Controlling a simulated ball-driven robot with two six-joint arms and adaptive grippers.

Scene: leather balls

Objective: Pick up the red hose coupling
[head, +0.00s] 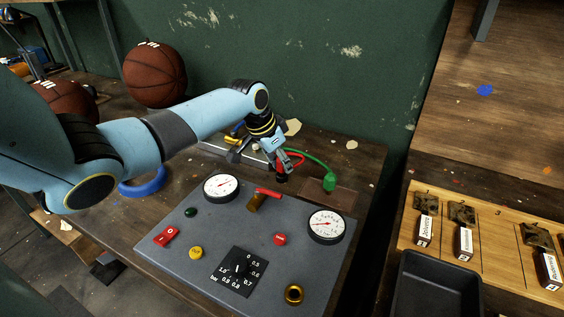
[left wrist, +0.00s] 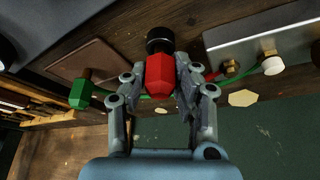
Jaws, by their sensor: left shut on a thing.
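The red hose coupling (left wrist: 160,76) sits between the fingers of my left gripper (left wrist: 160,88) in the left wrist view, with its black end (left wrist: 159,40) pointing away from my wrist. The fingers press on both sides of its red body. In the head view my left gripper (head: 282,163) is over the back of the workbench, behind the grey panel. The coupling is mostly hidden there by the fingers; its black end (head: 281,178) shows below. I cannot tell whether it is clear of the bench. My right gripper is not in view.
A green coupling (head: 330,182) on a green hose lies close by, near a brown pad (head: 328,195). The grey panel (head: 205,235) carries gauges, knobs and a red-handled valve (head: 258,199). A black bin (head: 437,285) stands at right. Two basketballs, one here (head: 154,74), lie behind.

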